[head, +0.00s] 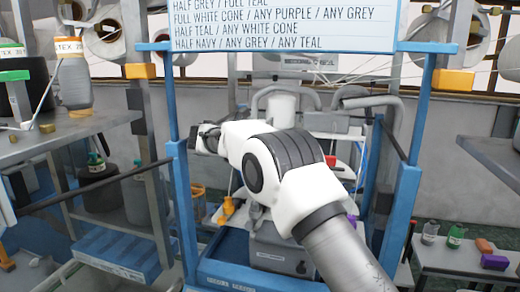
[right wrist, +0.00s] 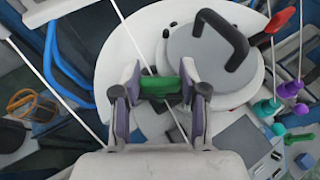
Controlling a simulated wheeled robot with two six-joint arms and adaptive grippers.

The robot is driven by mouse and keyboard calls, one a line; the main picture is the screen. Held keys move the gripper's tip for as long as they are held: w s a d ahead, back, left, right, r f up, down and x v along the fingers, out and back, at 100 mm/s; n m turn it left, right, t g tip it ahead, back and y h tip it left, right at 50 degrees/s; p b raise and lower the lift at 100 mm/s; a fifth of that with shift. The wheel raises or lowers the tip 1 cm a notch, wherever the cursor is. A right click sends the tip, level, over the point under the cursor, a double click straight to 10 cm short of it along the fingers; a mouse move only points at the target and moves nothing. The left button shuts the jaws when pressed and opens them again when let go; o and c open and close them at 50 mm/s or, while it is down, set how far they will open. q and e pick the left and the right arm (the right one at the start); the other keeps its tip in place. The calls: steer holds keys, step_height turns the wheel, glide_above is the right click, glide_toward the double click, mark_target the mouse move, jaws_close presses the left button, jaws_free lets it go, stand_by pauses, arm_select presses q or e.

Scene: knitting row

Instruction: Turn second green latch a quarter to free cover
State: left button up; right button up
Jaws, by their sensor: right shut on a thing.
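In the right wrist view, a green latch (right wrist: 160,87) sits between the two fingers of my right gripper (right wrist: 161,80). The fingers are shut on it from both sides. The latch lies crosswise in front of a round white plate (right wrist: 120,55). A grey round cover (right wrist: 200,58) with a black bar handle (right wrist: 228,38) is beside the latch, up and to the right. In the head view my right arm reaches across the machine and hides the latch and cover. My left gripper is in neither view.
A blue frame (head: 180,200) surrounds the machine in the head view. A white sign (head: 280,25) hangs above. Shelves with yarn cones (head: 73,75) stand at left, and a low bench (head: 460,262) at right. Thin rods or yarns cross near the latch. A red-tipped lever (right wrist: 280,20) is beside the cover.

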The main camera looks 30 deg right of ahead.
steer(key=shift+f, duration=0.15)
steer(key=o, duration=1.2)
steer(key=shift+d, duration=0.1)
steer(key=shift+c, duration=0.2)
steer(key=shift+d+f, duration=0.1)
steer(key=shift+d, duration=0.15)
step_height(320, 180, up, 10)
steer(key=shift+f, duration=0.1)
